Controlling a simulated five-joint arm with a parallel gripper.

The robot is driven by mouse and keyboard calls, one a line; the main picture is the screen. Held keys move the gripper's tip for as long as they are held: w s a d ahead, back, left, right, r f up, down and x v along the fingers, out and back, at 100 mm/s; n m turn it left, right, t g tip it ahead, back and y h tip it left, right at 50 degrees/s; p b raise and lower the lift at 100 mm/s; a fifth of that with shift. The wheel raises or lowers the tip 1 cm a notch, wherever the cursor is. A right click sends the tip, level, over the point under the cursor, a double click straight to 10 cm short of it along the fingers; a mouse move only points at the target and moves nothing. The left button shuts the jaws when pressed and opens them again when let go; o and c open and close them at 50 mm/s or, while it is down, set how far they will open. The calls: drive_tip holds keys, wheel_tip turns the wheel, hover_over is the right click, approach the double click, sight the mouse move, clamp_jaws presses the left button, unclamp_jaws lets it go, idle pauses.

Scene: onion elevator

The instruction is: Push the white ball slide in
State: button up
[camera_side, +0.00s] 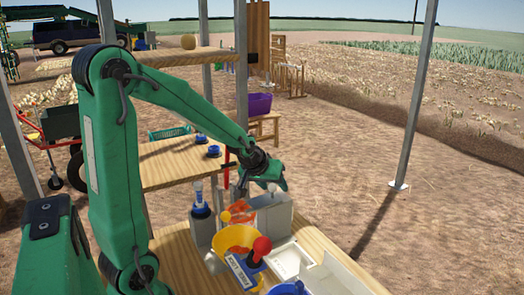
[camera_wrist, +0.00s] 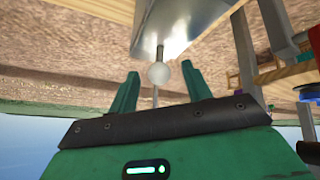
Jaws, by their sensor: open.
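The white ball (camera_wrist: 158,74) is a small round knob on the end of a thin metal rod in the wrist view. The rod comes out of a grey metal housing (camera_wrist: 185,22). My gripper (camera_wrist: 160,70) is open, with one green finger on each side of the ball in the picture. I see gaps between the ball and both fingers; I cannot tell its exact distance from the palm. In the side view my gripper (camera_side: 275,178) is above the grey box at the back of the wooden table. The ball is hard to make out there.
The wooden table (camera_side: 180,262) carries a yellow funnel-like bowl (camera_side: 234,238), a red knob (camera_side: 262,246) on a lever, an orange part (camera_side: 240,212) and a blue-white bottle-like part (camera_side: 200,203). A metal post (camera_side: 415,100) stands at right. The ground to the right is clear.

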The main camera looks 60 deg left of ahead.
drive_tip(key=shift+r, duration=2.5)
drive_tip(key=shift+s+d+r, duration=0.15)
drive_tip(key=shift+s+d, duration=0.05)
drive_tip(key=shift+d, duration=0.15)
drive_tip(key=s+d+r+m+g+h, duration=0.1)
drive_tip(key=s+d+m, duration=0.6)
drive_tip(key=s+d, duration=0.7)
drive_tip(key=s+r+h, duration=0.1)
drive_tip(key=s+r, duration=0.1)
drive_tip(key=s, duration=0.1)
drive_tip(key=shift+s+d+r+m+h, duration=0.15)
drive_tip(key=shift+d+m+h, duration=0.05)
drive_tip(key=shift+m+h, duration=0.1)
